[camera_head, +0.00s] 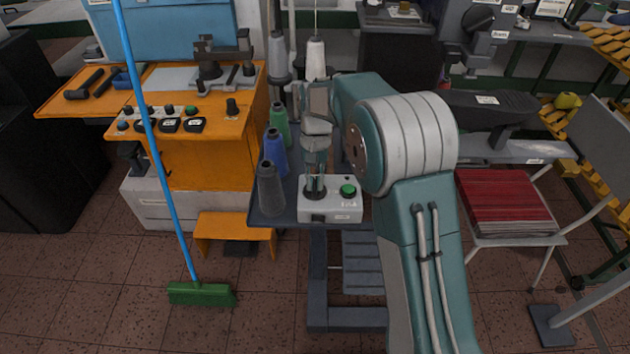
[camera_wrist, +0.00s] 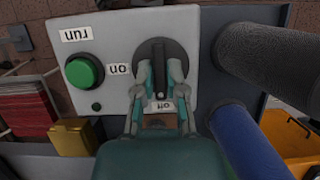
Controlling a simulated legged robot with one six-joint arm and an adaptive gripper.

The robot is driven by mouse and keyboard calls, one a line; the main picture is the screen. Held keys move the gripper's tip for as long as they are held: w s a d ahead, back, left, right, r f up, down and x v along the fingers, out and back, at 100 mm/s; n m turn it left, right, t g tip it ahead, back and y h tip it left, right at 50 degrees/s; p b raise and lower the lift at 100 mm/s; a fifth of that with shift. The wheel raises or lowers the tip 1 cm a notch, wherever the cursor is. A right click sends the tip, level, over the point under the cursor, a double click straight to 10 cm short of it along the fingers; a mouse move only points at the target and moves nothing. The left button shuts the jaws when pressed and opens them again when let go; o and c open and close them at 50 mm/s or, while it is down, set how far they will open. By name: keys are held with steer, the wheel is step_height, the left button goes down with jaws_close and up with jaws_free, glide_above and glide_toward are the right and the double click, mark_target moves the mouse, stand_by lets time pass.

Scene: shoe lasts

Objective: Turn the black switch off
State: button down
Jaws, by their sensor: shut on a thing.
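The black switch (camera_wrist: 160,50) is a round rotary knob with a raised grip on a pale grey control box (camera_wrist: 205,85). In the wrist view its grip runs up and down the picture, in line with the "off" label (camera_wrist: 160,105); the "on" label (camera_wrist: 119,69) is to the left. My gripper (camera_wrist: 159,72) is shut on the grip, a finger on each side, hiding part of the knob. In the head view my gripper (camera_head: 316,180) points down at the switch on the control box (camera_head: 330,212); the knob is mostly covered there.
A green button (camera_wrist: 84,71) sits on the same box, beside a "run" label (camera_wrist: 76,34). Grey (camera_head: 270,190), blue (camera_head: 275,153) and green (camera_head: 279,127) thread cones stand close to the left. A broom (camera_head: 202,293) leans by the orange bench (camera_head: 195,155).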

steer(key=shift+a, duration=0.1)
stand_by(0.3)
steer(key=c, duration=0.7)
jaws_free()
steer(key=v, duration=1.1)
steer(key=shift+w+r, duration=0.15)
steer(key=shift+r, duration=0.2)
steer(key=shift+a, duration=0.15)
